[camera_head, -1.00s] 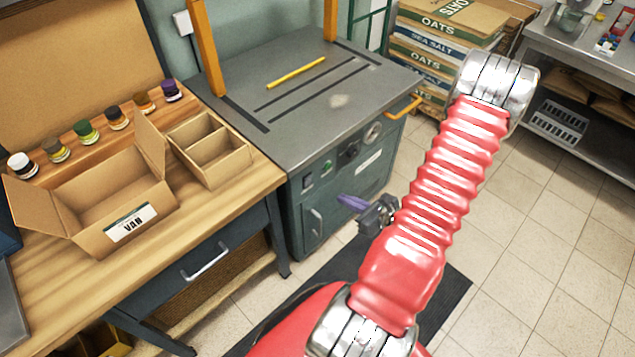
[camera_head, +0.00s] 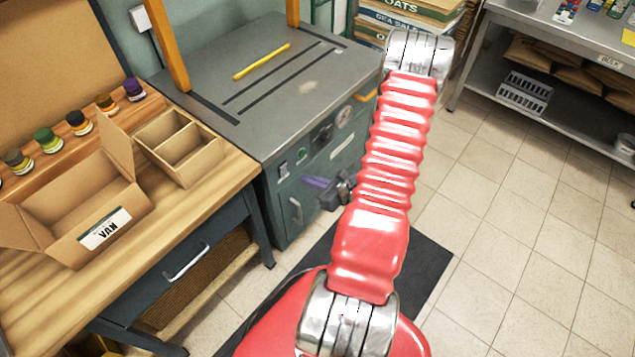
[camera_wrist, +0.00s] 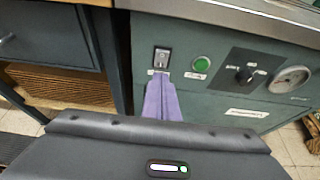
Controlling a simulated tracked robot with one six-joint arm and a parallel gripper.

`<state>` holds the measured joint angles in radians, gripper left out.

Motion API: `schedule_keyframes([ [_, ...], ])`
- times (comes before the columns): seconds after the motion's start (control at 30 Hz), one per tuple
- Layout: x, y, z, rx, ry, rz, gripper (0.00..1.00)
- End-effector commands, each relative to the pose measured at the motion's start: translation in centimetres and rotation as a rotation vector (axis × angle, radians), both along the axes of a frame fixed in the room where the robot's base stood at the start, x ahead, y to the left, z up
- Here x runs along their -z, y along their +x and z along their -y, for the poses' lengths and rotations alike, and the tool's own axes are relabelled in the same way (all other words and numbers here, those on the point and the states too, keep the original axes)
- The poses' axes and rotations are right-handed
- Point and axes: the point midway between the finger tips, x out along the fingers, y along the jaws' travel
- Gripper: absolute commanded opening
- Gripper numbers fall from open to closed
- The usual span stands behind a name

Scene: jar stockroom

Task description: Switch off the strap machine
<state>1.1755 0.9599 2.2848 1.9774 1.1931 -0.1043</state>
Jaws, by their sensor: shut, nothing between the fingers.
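The strap machine (camera_head: 200,98) is a grey-green cabinet with a flat slotted top and an orange arch. Its front panel shows in the wrist view: a rocker switch (camera_wrist: 162,57) at the left, a green button (camera_wrist: 202,63), a dark rotary knob (camera_wrist: 245,75) and a round gauge (camera_wrist: 290,80). My gripper (camera_head: 308,180) is in front of the panel, with purple fingers shut and empty. In the wrist view the fingertips (camera_wrist: 161,84) point at the panel just below the rocker switch. I cannot tell whether they touch it.
A wooden bench (camera_head: 225,178) with an open box (camera_head: 75,205), a divided carton (camera_head: 180,147) and several jars stands to the left. A yellow stick (camera_head: 262,62) lies on the machine. A steel shelf table (camera_head: 545,45) stands at the right. Tiled floor is clear between.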

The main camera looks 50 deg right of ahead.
Motion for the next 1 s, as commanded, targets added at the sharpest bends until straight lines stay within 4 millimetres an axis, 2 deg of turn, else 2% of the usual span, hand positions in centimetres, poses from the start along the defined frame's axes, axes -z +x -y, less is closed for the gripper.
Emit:
schedule_keyframes([
  [0.3,1.7,3.8,-0.3,-0.003,0.001,0.000,0.00],
  [0.6,1.1,7.0,-0.2,0.000,-0.001,0.001,0.00],
  [1.0,1.0,7.5,-0.2,0.001,0.001,0.000,0.00],
])
